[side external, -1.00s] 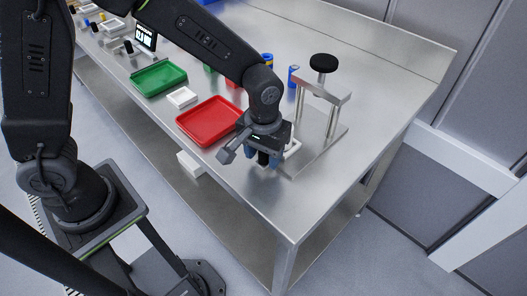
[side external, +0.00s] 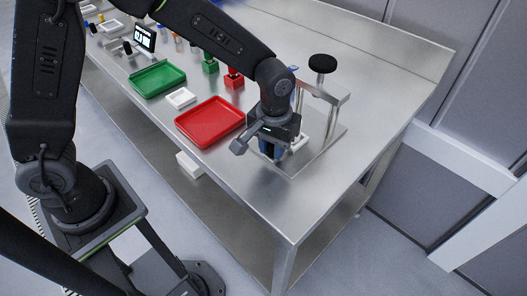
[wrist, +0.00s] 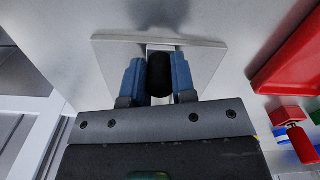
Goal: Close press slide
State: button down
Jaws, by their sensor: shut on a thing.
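The press stands at the right end of the steel table, with a black top knob (side external: 323,63), a metal crossbar (side external: 327,92) on posts and a flat base plate (side external: 322,143). Its slide shows as a pale piece (side external: 299,143) low beside my gripper, partly hidden. My gripper (side external: 269,151) is at the front side of the press, pointing down. In the wrist view, its blue fingers (wrist: 159,78) are shut on the slide's black handle (wrist: 159,72), which sits between them over the base plate (wrist: 112,58).
A red tray (side external: 211,122) lies left of my gripper. Farther left are a small white dish (side external: 180,98), a green tray (side external: 157,79) and a small display (side external: 145,38). Red (side external: 233,79) and green (side external: 210,66) blocks stand behind. The table's front right corner is bare.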

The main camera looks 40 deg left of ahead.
jog(key=w, duration=0.4)
jog(key=shift+w, duration=0.3)
jog(key=c, duration=0.9)
grip_release()
jog(key=shift+c, duration=0.2)
jog(key=shift+r, duration=0.15)
notch_tip(320, 180, up, 14)
jog(key=shift+f, duration=0.2)
jog(key=shift+c, duration=0.2)
